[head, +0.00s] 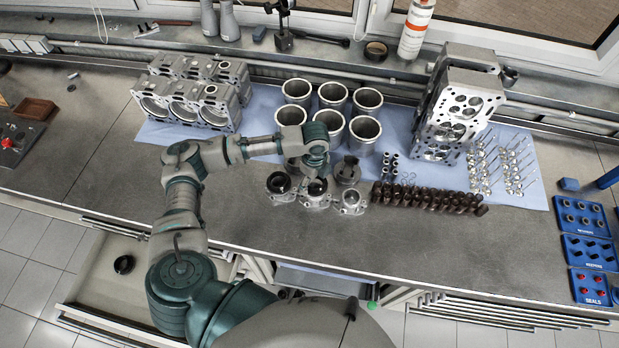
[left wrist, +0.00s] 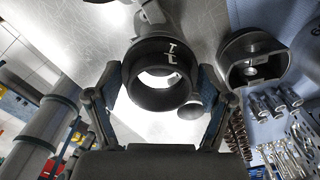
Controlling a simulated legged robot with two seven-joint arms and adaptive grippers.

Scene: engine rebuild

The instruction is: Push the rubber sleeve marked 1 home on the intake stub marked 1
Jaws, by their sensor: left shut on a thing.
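A black rubber sleeve (left wrist: 160,98) with a white mark on its side, not clearly readable, sits between the fingers of my left gripper (left wrist: 158,80) in the left wrist view. The gripper is shut on it. A grey metal casting (left wrist: 158,18) shows just beyond the sleeve; I cannot tell how far the sleeve is on a stub. In the head view my left gripper (head: 316,172) is low over the middle of three small castings (head: 317,201). The left casting (head: 282,197) has a black ring at its top, and the right casting (head: 352,202) stands beside them. My right gripper is not in view.
A dark cylindrical part (head: 347,170) stands close right of my gripper. Metal cylinder liners (head: 364,130) stand behind, and a row of dark brown parts (head: 430,199) lies to the right. The bench front (head: 370,240) is clear. An open drawer (head: 90,285) holds a black ring (head: 124,264).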

